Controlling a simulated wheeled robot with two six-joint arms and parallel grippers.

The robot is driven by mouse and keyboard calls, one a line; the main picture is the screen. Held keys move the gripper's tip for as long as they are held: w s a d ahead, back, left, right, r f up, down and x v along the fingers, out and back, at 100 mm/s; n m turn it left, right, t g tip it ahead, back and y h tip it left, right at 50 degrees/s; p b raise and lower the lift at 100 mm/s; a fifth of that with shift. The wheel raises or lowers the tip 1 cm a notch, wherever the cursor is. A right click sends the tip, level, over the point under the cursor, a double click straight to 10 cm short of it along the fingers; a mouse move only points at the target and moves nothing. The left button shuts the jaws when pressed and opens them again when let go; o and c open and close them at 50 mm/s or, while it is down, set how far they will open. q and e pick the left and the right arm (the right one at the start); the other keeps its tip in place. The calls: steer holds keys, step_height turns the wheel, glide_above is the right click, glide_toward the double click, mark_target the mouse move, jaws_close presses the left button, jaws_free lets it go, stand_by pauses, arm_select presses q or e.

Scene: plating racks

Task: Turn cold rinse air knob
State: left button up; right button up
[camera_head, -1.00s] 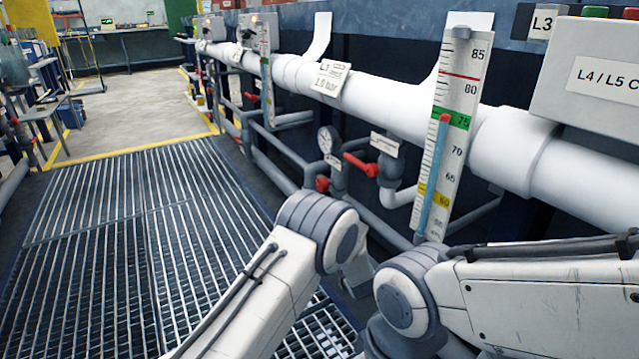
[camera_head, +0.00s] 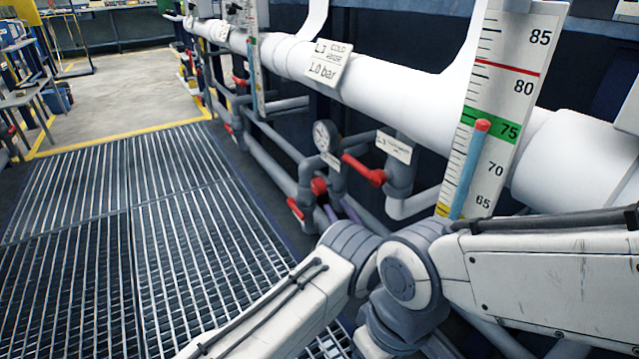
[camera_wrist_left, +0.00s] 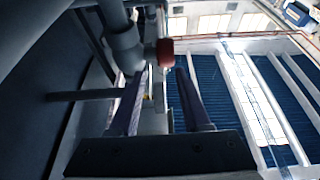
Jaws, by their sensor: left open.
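The round red knob (camera_head: 319,186) sits on the grey valve pipework below a pressure gauge (camera_head: 325,135). A white sign (camera_head: 328,65) on the pipe above reads L3 cold rinse, 1.0 bar. The purple-grey fingers of my left gripper (camera_head: 341,211) show just below and right of the knob, partly hidden by my arm. In the left wrist view the gripper (camera_wrist_left: 163,70) is open and empty. The red knob (camera_wrist_left: 166,50) lies just beyond the fingertips, between them and nearer the right one. I cannot tell whether they touch. My right gripper is out of view.
A red lever handle (camera_head: 364,171) is right of the knob, and another red handle (camera_head: 296,209) is lower left. A large white pipe (camera_head: 400,93) runs above, with a scale board (camera_head: 507,90) at the right. The grating floor (camera_head: 110,230) at the left is clear.

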mark_target(323, 192)
arm_select(q)
steer(key=b+x, duration=0.1)
steer(key=x, duration=0.2)
steer(key=b+x, duration=0.1)
steer(key=x, duration=0.2)
steer(key=a+b+x, duration=0.1)
steer(key=x, duration=0.2)
steer(key=shift+s+f, duration=0.25)
steer(key=shift+f, duration=0.05)
steer(key=shift+w+a+r, duration=0.15)
steer(key=shift+w, duration=0.05)
jaws_close()
